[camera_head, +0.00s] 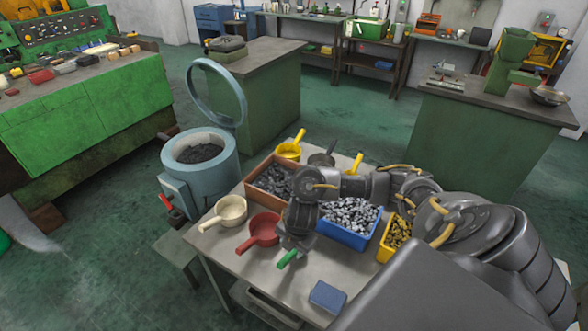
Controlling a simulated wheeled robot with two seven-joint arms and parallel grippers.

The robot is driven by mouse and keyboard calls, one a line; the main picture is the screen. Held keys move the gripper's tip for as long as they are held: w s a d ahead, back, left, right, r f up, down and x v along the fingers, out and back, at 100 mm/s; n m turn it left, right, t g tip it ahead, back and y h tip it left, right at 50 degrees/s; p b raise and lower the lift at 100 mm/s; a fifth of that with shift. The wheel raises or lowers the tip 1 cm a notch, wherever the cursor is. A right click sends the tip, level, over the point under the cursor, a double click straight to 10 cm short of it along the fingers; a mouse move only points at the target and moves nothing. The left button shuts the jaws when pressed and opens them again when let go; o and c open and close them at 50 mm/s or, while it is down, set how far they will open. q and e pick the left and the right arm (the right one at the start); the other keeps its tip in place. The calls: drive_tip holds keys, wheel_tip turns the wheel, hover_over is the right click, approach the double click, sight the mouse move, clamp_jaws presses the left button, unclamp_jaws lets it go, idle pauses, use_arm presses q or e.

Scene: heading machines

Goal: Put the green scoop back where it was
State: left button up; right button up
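The green scoop (287,259) shows only as a green handle end at the front of the work table, just below my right gripper. Its bowl is hidden behind the gripper and wrist. My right gripper (293,244) points down over the scoop, its arm reaching in from the right. Its fingers are mostly hidden, so I cannot tell whether they grip the handle or whether the scoop touches the table. My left gripper is not in view.
The table (233,262) holds a red scoop (264,229), cream scoop (231,208), yellow scoop (289,150), brown bin (263,196), blue bin (344,236), yellow bin (385,252) and blue box (327,296). A round open-lidded machine (226,166) stands at the left.

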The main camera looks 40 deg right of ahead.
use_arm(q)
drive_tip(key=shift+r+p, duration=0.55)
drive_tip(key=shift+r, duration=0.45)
use_arm(e)
drive_tip(key=shift+s+r, duration=0.2)
drive_tip(key=shift+r, duration=0.8)
drive_tip(key=shift+s+r, duration=0.15)
drive_tip(key=shift+r, duration=0.8)
